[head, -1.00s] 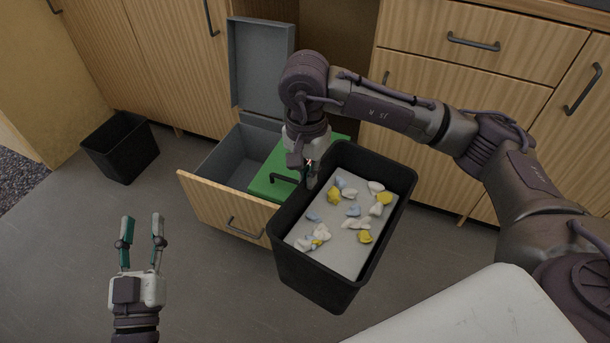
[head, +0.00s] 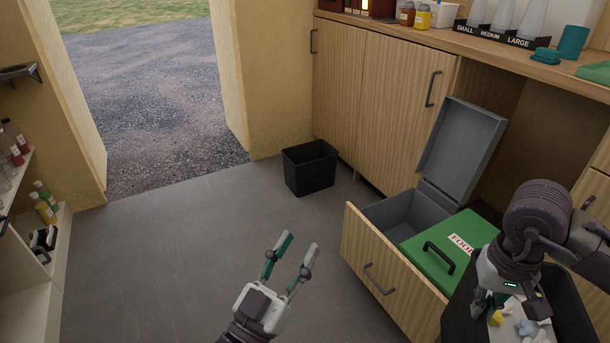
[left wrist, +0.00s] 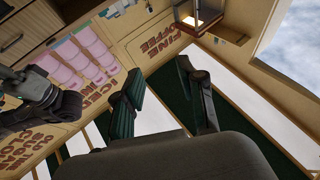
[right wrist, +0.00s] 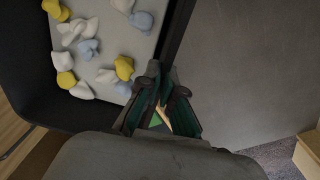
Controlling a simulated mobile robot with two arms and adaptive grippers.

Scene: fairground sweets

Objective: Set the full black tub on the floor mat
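The full black tub (head: 460,312) is at the bottom right of the head view, partly cut off by the frame. It holds white, blue and yellow lumps on a pale fill. My right gripper (head: 489,303) is shut on its rim. In the right wrist view the fingers (right wrist: 164,82) pinch the tub's edge (right wrist: 178,30). My left gripper (head: 297,249) is open and empty above the grey floor. Its spread fingers also show in the left wrist view (left wrist: 165,85). I see no floor mat in these frames.
A second black tub (head: 310,168) stands on the floor by the cabinets. An open drawer (head: 372,262) holds a grey bin with its lid up and a green-lidded bin (head: 465,262). A shelf with bottles (head: 45,215) is at left. The floor before the doorway is clear.

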